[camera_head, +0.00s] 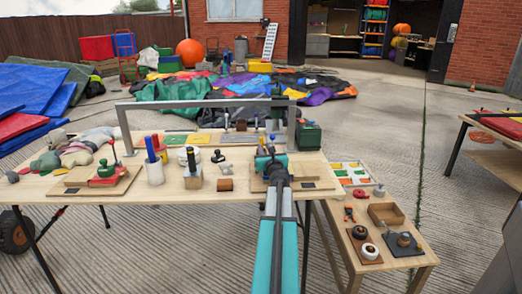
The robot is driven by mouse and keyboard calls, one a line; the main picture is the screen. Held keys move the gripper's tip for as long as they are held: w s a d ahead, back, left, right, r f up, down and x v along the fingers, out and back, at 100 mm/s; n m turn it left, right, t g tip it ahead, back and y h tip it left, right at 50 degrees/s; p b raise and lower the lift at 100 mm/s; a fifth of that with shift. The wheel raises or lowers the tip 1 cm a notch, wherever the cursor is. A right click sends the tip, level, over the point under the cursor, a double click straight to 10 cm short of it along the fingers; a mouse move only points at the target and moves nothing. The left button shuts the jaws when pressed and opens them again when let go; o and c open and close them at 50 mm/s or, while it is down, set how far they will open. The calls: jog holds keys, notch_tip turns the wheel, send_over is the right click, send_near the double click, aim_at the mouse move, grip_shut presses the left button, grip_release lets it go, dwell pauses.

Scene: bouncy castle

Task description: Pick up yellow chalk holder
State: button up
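No chalk holder can be made out for certain at this size. A white cup (155,173) stands on the left half of the wooden table, with a blue stick (150,149) and a red and yellow piece (159,146) upright in or right behind it. The yellow part may be the chalk holder; I cannot tell. My gripper (269,158) is at the far end of my teal and grey arm, over the right part of the table, well right of the cup. Its fingers are too small and hidden to read.
A grey metal frame (205,103) spans the table's back. A wooden block (193,178) with a dark knob and a brown cylinder (225,185) stand between cup and gripper. A lower side table (405,259) holds several items.

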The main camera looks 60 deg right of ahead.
aim_at(262, 143)
jog(key=shift+x, duration=2.2)
jog(key=shift+s, duration=0.1)
grip_shut()
